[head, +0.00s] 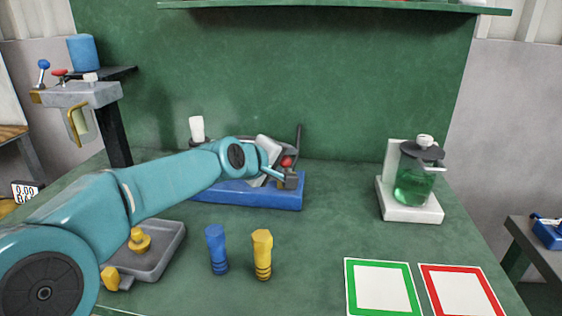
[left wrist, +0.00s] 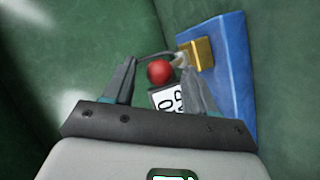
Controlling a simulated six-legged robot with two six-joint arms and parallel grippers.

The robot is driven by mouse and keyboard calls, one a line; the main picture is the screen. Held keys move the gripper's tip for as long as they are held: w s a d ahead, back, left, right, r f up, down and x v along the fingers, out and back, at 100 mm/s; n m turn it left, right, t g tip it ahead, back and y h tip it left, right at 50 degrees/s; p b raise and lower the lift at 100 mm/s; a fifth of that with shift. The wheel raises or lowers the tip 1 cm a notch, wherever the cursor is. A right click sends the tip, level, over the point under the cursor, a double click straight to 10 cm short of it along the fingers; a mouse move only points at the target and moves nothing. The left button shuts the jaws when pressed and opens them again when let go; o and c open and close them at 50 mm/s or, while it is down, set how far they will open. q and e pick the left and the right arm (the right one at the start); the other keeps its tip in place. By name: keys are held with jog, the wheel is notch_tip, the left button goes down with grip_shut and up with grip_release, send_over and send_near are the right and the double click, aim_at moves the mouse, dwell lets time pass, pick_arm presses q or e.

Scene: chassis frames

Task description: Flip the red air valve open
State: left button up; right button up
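A red ball-shaped knob (head: 287,161) shows on the device on the blue base (head: 250,195) at the back middle; I take it for the red valve's handle. My left gripper (head: 283,177) is right at it, and partly hides the device. In the left wrist view the red knob (left wrist: 160,72) sits between the spread fingers of my left gripper (left wrist: 161,62). The fingers look open, and I cannot tell whether either touches the knob. A gold block (left wrist: 198,52) is on the blue base beside the right finger. My right gripper is not in view.
A flask of green liquid (head: 413,185) stands on a white stand at right. Blue (head: 216,250) and yellow (head: 262,255) bolt-like pieces stand in front. A grey tray (head: 160,260) lies under my left arm. A grey bracket with small levers (head: 75,94) is at far left.

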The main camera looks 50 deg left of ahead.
pick_arm(q)
jog(key=v, duration=1.6)
jog(key=shift+s+p, duration=0.25)
jog(key=shift+p, duration=0.2)
